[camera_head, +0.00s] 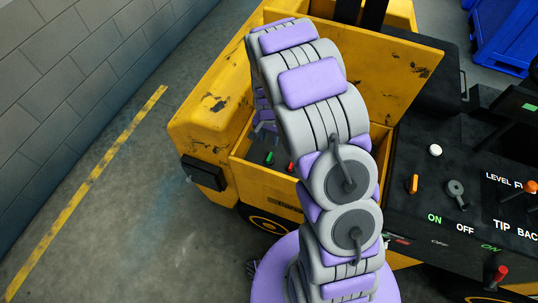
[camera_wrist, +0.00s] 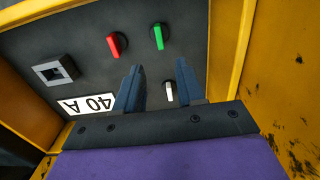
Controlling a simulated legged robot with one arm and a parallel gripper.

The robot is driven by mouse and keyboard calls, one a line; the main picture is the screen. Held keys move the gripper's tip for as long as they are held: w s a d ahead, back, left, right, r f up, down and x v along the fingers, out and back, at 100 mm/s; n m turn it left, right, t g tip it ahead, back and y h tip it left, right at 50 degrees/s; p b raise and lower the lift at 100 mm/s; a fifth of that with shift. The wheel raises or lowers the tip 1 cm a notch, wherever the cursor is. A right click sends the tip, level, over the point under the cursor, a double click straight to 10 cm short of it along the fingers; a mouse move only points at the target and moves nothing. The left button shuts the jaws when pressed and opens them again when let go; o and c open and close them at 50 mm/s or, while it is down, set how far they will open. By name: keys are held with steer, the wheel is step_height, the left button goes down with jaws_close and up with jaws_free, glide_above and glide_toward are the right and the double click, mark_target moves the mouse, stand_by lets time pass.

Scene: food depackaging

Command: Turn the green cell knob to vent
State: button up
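The green knob (camera_wrist: 158,37) is on the dark panel (camera_wrist: 80,30) inside the yellow housing, at the top middle of the wrist view. It also shows small in the head view (camera_head: 269,158). My gripper (camera_wrist: 158,82) is open, with two dark blue fingers apart and nothing held between them. In the wrist view the fingertips appear below the green knob and apart from it. My arm hides part of the panel in the head view. No vent label is readable.
A red knob (camera_wrist: 117,44) sits left of the green one, and a white knob (camera_wrist: 169,92) shows between my fingers. A square socket (camera_wrist: 55,70) and a "40 A" label (camera_wrist: 88,104) are at left. Yellow walls (camera_wrist: 232,40) bound the panel closely.

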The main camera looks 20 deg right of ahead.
mark_target(269, 156)
step_height(269, 156, down, 13)
steer(key=shift+r+b, duration=0.15)
steer(key=shift+b, duration=0.2)
steer(key=shift+d, duration=0.1)
jaws_close()
stand_by(0.3)
